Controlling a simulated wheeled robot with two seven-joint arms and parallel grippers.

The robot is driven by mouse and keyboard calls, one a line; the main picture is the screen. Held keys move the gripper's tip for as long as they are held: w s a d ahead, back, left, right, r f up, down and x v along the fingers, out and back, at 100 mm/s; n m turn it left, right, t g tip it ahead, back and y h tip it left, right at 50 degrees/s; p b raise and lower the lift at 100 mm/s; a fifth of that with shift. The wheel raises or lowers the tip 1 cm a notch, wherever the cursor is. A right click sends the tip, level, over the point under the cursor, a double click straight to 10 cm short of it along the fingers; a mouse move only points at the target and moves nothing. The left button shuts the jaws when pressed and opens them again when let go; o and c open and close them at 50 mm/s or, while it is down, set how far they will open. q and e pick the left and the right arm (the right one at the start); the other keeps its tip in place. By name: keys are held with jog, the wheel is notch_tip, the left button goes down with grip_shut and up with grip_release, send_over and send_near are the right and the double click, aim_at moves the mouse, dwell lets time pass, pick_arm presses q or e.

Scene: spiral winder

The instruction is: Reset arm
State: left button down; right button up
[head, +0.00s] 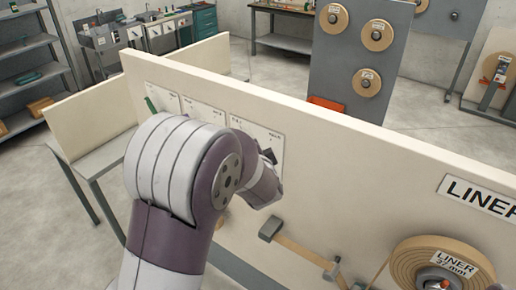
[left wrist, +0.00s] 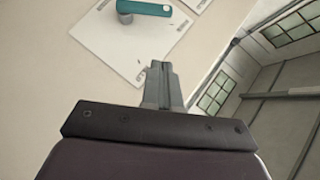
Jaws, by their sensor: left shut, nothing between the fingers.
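My left arm (head: 178,170) rises from the bottom in the head view and bends right in front of the cream panel (head: 330,150). The left gripper (left wrist: 160,66) is shut and empty in the left wrist view, its fingers together. In the head view the gripper is mostly hidden behind my wrist. White printed sheets (left wrist: 128,45) on the panel lie beyond the fingers. A teal handle-like piece (left wrist: 145,8) shows on one sheet, apart from the fingers. My right gripper is in neither view.
A tan roll (head: 415,262) marked LINER stands at lower right, with a strip running past a grey block (head: 270,229). A grey board (head: 350,100) with several tan rolls stands behind the panel. Shelves (head: 35,65) stand at far left. Open floor (head: 265,85) lies behind.

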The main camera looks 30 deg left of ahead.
pick_arm(q)
jog(key=s+d+f+n+g+h+b, duration=0.3)
jog(key=s+d+f+n+g+h, duration=0.25)
jog(key=d+f, duration=0.55)
jog(key=s+d+f+g+h+b, duration=0.2)
jog(key=s+f+b, duration=0.5)
jog(key=s+f, duration=0.4)
jog(key=shift+s+d+g+h+b, duration=0.4)
jog(key=shift+s+d+g, duration=0.35)
jog(key=shift+s+g, duration=0.35)
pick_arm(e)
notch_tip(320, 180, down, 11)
pick_arm(q)
jog(key=shift+n, duration=0.25)
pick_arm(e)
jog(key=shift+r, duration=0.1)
pick_arm(q)
jog(key=shift+w, duration=0.1)
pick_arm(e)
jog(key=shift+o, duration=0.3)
